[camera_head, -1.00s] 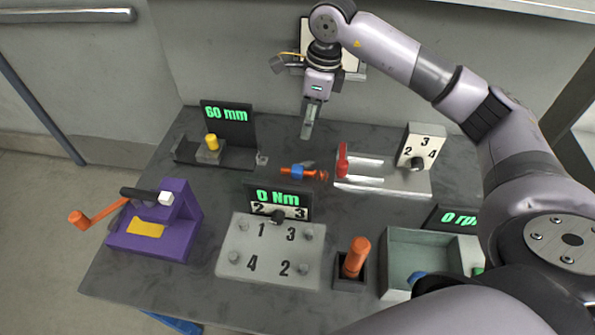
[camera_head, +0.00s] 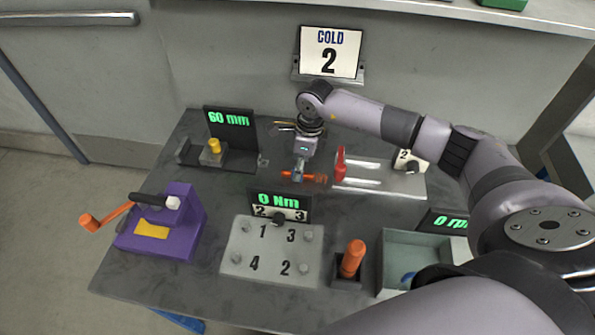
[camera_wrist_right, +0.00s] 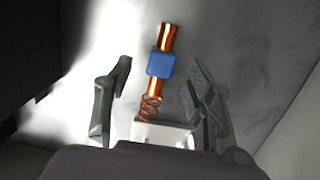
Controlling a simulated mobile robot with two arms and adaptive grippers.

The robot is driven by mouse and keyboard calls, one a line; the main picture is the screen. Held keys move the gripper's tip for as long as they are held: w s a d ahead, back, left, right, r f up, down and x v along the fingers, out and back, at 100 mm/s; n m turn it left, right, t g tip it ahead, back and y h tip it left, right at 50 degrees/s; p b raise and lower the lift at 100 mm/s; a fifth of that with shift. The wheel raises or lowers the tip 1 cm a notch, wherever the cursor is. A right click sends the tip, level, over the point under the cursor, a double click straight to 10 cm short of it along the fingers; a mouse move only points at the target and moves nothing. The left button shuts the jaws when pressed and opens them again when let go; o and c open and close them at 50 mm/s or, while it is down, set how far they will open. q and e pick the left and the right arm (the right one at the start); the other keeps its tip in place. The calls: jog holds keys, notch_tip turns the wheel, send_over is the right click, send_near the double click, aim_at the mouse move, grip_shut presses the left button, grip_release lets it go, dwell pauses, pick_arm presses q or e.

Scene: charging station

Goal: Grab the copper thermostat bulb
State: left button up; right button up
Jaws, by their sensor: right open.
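The copper thermostat bulb (camera_head: 318,180) lies on the dark tabletop behind the 0 Nm display. It has a blue block around its middle and a thin coil at one end, both clear in the right wrist view (camera_wrist_right: 160,62). My right gripper (camera_head: 299,176) points down over the bulb in the head view and hides part of it. In the right wrist view my right gripper (camera_wrist_right: 160,95) is open, with one finger on each side of the bulb's coil end and apart from it. My left gripper does not show.
A red lever (camera_head: 340,165) on a metal fixture stands just right of the bulb. The 0 Nm display (camera_head: 280,204) and numbered plate (camera_head: 272,250) are in front. A 60 mm gauge (camera_head: 229,125) stands behind left. A purple crank device (camera_head: 165,225) is at left.

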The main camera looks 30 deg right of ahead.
jog(key=shift+w+a+f, duration=0.1)
jog(key=shift+w+f, duration=0.1)
jog(key=shift+f, duration=1.1)
jog(key=shift+c, duration=0.4)
grip_shut()
jog(key=shift+r, duration=0.1)
